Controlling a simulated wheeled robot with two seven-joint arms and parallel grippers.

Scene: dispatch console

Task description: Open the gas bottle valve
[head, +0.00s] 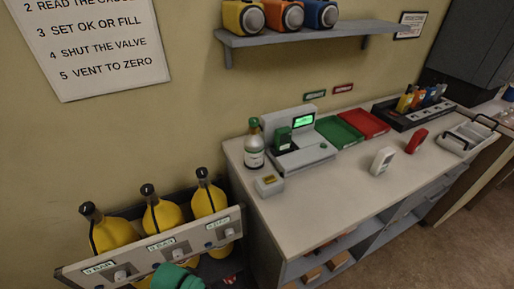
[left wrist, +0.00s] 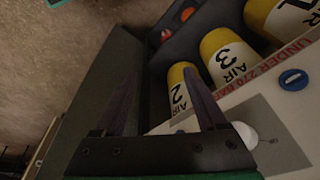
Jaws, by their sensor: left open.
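A small gas bottle (head: 254,150) with a pale label and a green top (head: 253,123) stands upright at the left end of the counter, beside a grey test station (head: 300,145) with a lit green screen. How far its valve is turned is too small to tell. My left gripper (left wrist: 160,78) is open and empty in the left wrist view, with dark fingers pointing towards the cylinder rack. In the head view a green part of my left arm shows at the bottom, in front of the rack, well away from the bottle. My right gripper is not in view.
Yellow air cylinders (head: 162,213) stand in a rack with a pale front panel (head: 190,238), left of the counter (head: 320,185). The panel carries a blue knob (left wrist: 293,79). A small grey box (head: 269,186) lies in front of the bottle. Green (head: 338,131) and red (head: 364,122) trays lie right of the station.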

